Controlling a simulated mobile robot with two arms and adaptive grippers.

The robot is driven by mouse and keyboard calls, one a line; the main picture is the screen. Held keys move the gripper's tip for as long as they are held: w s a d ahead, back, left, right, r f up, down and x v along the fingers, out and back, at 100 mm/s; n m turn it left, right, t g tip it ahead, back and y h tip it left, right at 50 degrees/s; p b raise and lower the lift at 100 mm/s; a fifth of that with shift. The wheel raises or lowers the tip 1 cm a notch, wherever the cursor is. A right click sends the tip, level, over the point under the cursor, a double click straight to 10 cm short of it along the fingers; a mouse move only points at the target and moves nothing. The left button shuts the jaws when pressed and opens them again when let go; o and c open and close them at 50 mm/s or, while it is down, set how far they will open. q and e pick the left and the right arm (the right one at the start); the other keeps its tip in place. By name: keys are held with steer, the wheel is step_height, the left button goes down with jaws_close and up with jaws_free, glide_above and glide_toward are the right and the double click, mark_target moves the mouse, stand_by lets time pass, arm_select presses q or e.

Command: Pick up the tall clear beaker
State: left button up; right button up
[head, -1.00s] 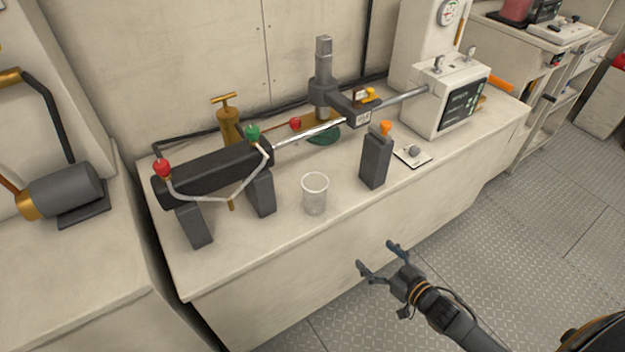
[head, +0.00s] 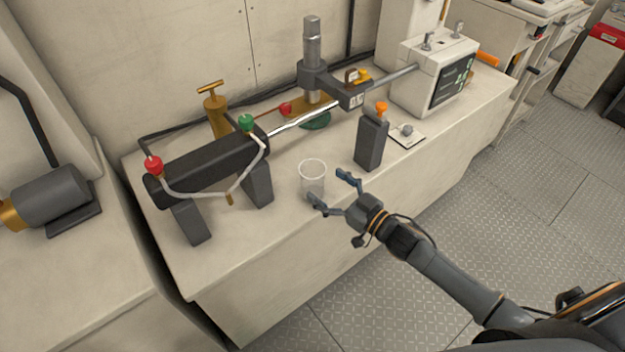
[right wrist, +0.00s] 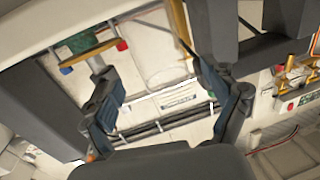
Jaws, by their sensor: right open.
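The tall clear beaker (head: 312,172) stands upright near the front edge of the cream bench (head: 255,250) in the head view. My right gripper (head: 329,187) is open, with its fingers pointing left toward the beaker's near right side. One fingertip overlaps the beaker's lower part in the picture; I cannot tell whether it touches. In the right wrist view my open gripper (right wrist: 150,65) has its two fingers spread wide. My left gripper is not in view.
A dark upright block (head: 371,143) with an orange top stands right of the beaker. A black cylinder (head: 208,170) on two grey supports stands to its left. A metal rod (head: 310,119) runs behind, toward a white control box (head: 432,75). Bare bench top lies in front.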

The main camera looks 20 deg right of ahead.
mark_target(322, 184)
steer(key=x, duration=0.5)
steer(key=shift+s+a+f, duration=0.1)
steer(key=shift+f, duration=0.15)
steer(key=c, duration=1.3)
